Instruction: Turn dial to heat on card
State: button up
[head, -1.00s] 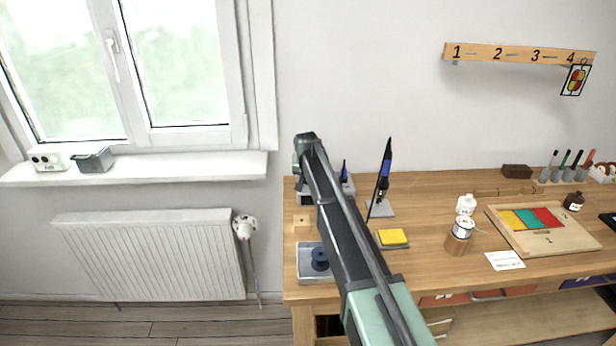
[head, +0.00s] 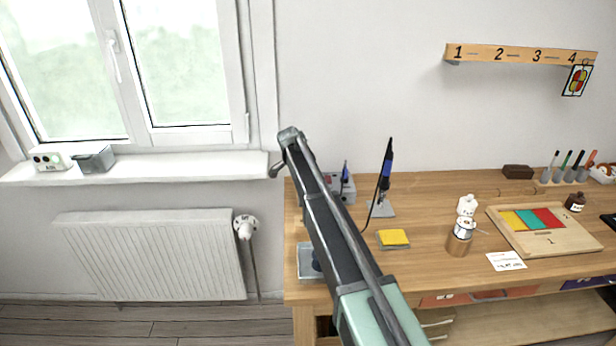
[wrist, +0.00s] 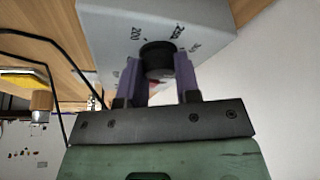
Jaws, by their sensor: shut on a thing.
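The dial (wrist: 157,57) is a black round knob on the face of a grey box (wrist: 110,25) with printed numbers, among them 200. In the wrist view my gripper (wrist: 158,76) has its two purple fingers on either side of the knob, shut on it. In the head view the grey box (head: 347,188) stands at the bench's left end, partly behind my arm; its dial and my fingertips are hidden there. A white card (head: 506,261) lies on the bench front, its writing too small to read.
A soldering iron (head: 386,165) stands upright in a stand beside the box. A radiator (head: 150,255) is left of the bench (head: 430,215).

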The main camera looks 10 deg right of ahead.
jog(key=m+g, duration=0.1)
jog(key=m, duration=0.2)
jog(key=m+g, duration=0.1)
jog(key=m, duration=0.2)
jog(key=shift+w+h, duration=0.15)
jog(key=shift+h, duration=0.15)
jog(key=shift+m, duration=0.4)
jog(key=shift+g, duration=0.3)
jog(key=o, duration=0.9)
jog(key=shift+r, duration=0.15)
notch_tip(320, 180, up, 20)
jog(key=p, duration=2)
